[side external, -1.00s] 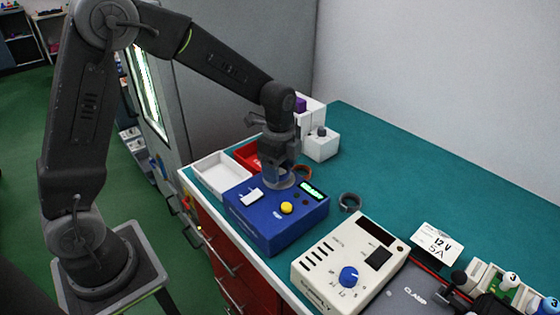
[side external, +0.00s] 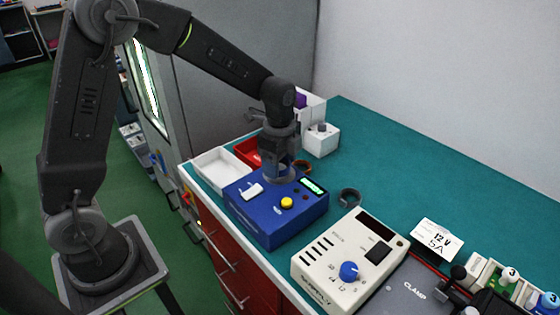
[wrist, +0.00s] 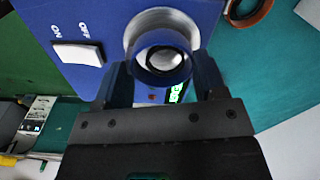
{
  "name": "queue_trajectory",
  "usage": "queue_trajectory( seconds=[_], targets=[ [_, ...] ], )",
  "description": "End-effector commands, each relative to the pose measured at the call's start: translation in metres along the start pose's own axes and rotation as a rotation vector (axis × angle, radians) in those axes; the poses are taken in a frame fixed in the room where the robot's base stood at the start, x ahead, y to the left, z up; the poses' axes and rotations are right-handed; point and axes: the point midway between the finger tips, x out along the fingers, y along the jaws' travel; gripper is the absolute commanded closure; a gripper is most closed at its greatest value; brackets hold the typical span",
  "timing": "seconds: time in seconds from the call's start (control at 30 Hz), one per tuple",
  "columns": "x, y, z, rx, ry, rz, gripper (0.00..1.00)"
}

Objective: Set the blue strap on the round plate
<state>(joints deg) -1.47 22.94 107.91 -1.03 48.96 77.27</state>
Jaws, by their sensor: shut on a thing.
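The blue strap (wrist: 160,75) is a ring-shaped blue band held between the two fingers of my gripper (wrist: 160,88). The round plate (wrist: 143,24) is a pale metal disc on top of a blue box (side external: 262,222). In the wrist view the strap overlaps the plate's near part, with a darker round centre seen through it. I cannot tell whether the strap touches the plate. In the side view my gripper (side external: 279,172) points down over the back of the blue box and hides most of the plate.
The blue box has a white switch (side external: 253,191), yellow button (side external: 287,202) and lit display (side external: 312,186). A brown ring (side external: 304,167) and dark ring (side external: 349,198) lie nearby. A cream meter box (side external: 345,262) stands in front.

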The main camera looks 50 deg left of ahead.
Motion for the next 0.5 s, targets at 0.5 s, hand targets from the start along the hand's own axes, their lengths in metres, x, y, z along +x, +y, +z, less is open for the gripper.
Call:
queue_trajectory(
  seconds=[0.5],
  targets=[
    [0.0052,0.0001,0.0001,0.000,0.000,0.000,0.58]
  ],
)
